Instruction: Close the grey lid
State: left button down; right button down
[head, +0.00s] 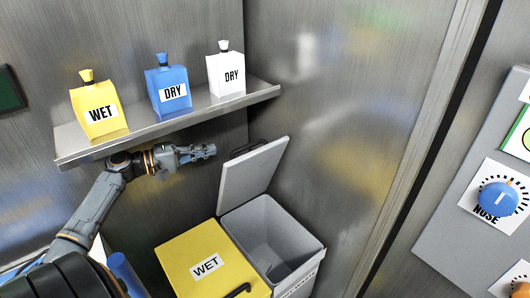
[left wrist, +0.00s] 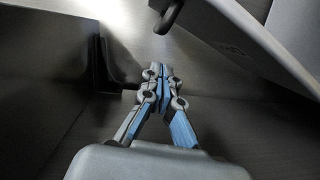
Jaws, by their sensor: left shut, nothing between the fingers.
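The grey lid (head: 250,175) stands raised and tilted above its grey bin (head: 272,240), whose open inside looks empty. The lid's dark handle (head: 248,147) is at its upper edge. In the left wrist view, part of the lid (left wrist: 240,45) is at the upper right, with its dark handle (left wrist: 170,14) at the top. My left gripper (head: 212,150) is shut and empty, just left of the lid's upper part and below the shelf. Its closed fingers (left wrist: 158,70) point away from the wrist camera, apart from the handle. My right gripper is not in view.
A yellow bin with a closed WET lid (head: 190,250) stands left of the grey bin. A metal shelf (head: 190,122) above my left arm holds a yellow bag (head: 97,105), a blue bag (head: 168,85) and a white bag (head: 226,72). A control panel with a blue knob (head: 497,198) is at the right.

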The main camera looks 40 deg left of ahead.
pick_arm(q)
jog(key=p+x, duration=0.2)
jog(key=x, duration=0.7)
jog(key=shift+w+d+r+m+h, duration=0.3)
jog(key=shift+d+r, duration=0.1)
jog(key=shift+r, duration=0.05)
